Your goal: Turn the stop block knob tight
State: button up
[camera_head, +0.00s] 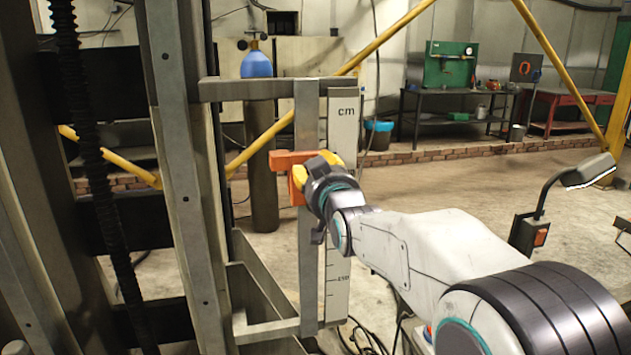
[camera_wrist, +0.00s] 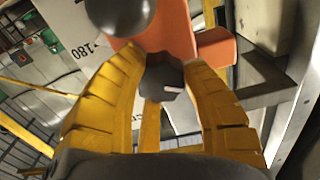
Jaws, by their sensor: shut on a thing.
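The orange stop block (camera_head: 292,163) sits on the upright metal rail beside the white cm scale, in the upper part of the rail. In the wrist view the orange block (camera_wrist: 165,32) fills the top middle. The dark grey lobed knob (camera_wrist: 162,76) shows between the yellow fingers, with a small pale mark on one lobe. My gripper (camera_head: 318,172) reaches the block from the right and hides the knob in the head view. In the wrist view my gripper (camera_wrist: 165,90) has its two yellow fingers closed around the knob, one on each side.
The white scale (camera_head: 341,200) runs down beside the rail (camera_head: 308,240). A metal column (camera_head: 180,150) stands at left. A lamp on a bent arm (camera_head: 588,171) is at right. Cables lie on the floor below.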

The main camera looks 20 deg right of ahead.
jog(key=shift+r+m+b, duration=0.35)
jog(key=shift+m+b, duration=0.2)
jog(key=shift+m, duration=0.25)
jog(key=shift+r, duration=0.1)
jog(key=o, duration=1.2)
jog(key=shift+f, duration=0.2)
jog(key=shift+f, duration=0.15)
